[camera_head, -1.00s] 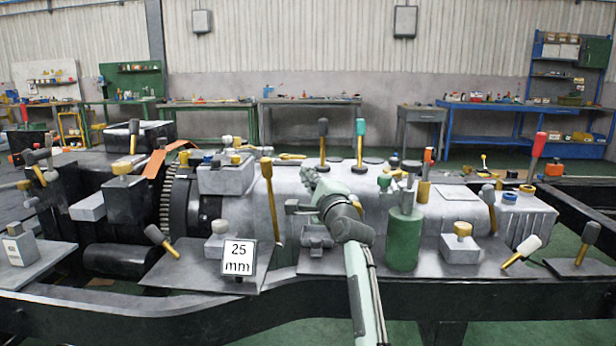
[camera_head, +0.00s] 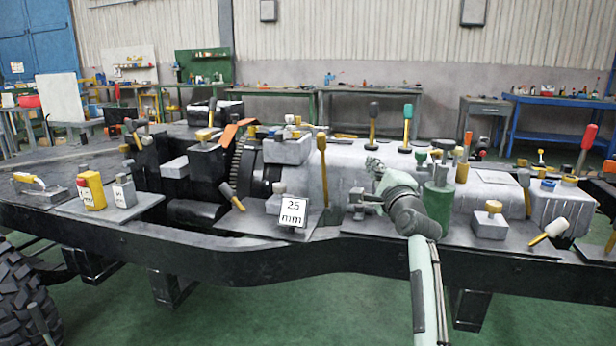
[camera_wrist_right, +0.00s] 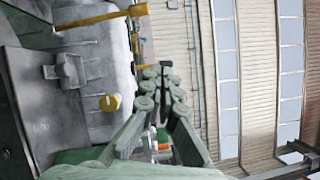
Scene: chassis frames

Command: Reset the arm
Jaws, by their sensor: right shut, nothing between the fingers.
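My right arm comes up from the bottom in the head view, right of centre. Its right gripper (camera_head: 374,168) is in front of the grey machine housing (camera_head: 345,155), beside the green cylinder (camera_head: 438,203). In the right wrist view the right gripper (camera_wrist_right: 165,72) has its fingertips together with nothing between them. The housing, a yellow-topped block and a yellow handle show to its left there. I cannot tell from these views whether the gripper touches the housing. My left gripper is not in view.
The black chassis frame (camera_head: 300,258) spans the view with levers and blocks standing on it. A 25 mm sign (camera_head: 293,212) stands left of my arm. A wheel (camera_head: 22,292) is at the lower left. Workbenches (camera_head: 375,95) line the back wall. Green floor shows in front.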

